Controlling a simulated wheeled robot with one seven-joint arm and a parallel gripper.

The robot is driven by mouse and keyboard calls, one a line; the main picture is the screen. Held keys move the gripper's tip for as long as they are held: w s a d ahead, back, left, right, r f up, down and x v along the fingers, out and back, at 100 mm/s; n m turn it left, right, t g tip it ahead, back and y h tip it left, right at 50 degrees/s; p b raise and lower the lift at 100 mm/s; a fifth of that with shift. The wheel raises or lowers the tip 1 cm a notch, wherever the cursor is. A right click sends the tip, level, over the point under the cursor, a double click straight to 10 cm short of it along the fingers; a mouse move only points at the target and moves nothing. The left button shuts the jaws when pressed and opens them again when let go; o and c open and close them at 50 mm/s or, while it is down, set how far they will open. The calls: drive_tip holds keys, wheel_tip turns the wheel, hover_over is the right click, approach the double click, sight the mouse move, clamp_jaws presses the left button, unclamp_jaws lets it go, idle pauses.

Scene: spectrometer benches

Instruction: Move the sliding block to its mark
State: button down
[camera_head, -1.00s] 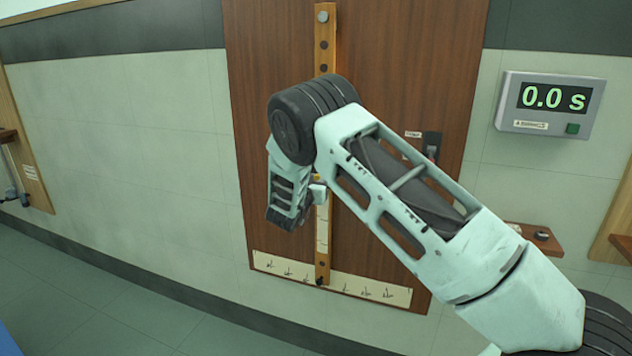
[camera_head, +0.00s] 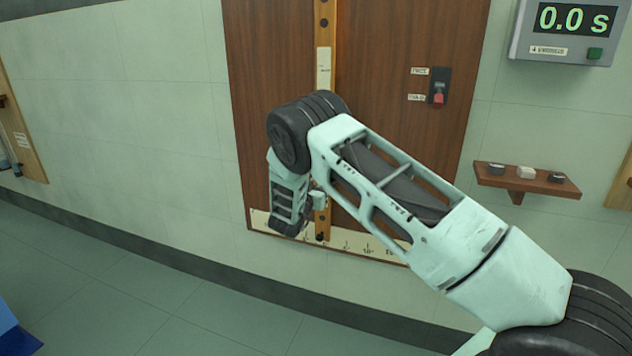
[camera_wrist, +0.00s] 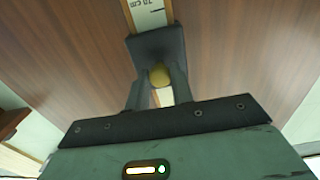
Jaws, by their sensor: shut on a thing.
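The sliding block (camera_wrist: 156,45) is dark grey with a round brass knob (camera_wrist: 160,75). It sits on the wooden rail (camera_head: 325,35), which runs down a brown board. In the wrist view my gripper (camera_wrist: 159,79) has its two fingers on either side of the knob, shut on it. Just beyond the block, the white scale strip (camera_wrist: 148,14) reads "70 cm". In the head view my wrist covers the block and most of the gripper, low on the rail near its bottom end (camera_head: 320,238). I cannot make out the mark.
A switch with a red lever (camera_head: 438,96) is on the brown board (camera_head: 270,60). A timer (camera_head: 566,32) reads 0.0 s. A small wooden shelf (camera_head: 525,180) with several small pieces juts from the wall at right. A numbered strip (camera_head: 270,222) crosses the board's bottom. The left floor is mostly clear.

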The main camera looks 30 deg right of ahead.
drive_tip(key=shift+f, duration=0.2)
drive_tip(key=c, duration=1.2)
unclamp_jaws()
drive_tip(key=v, duration=1.7)
drive_tip(key=shift+s+a, duration=0.2)
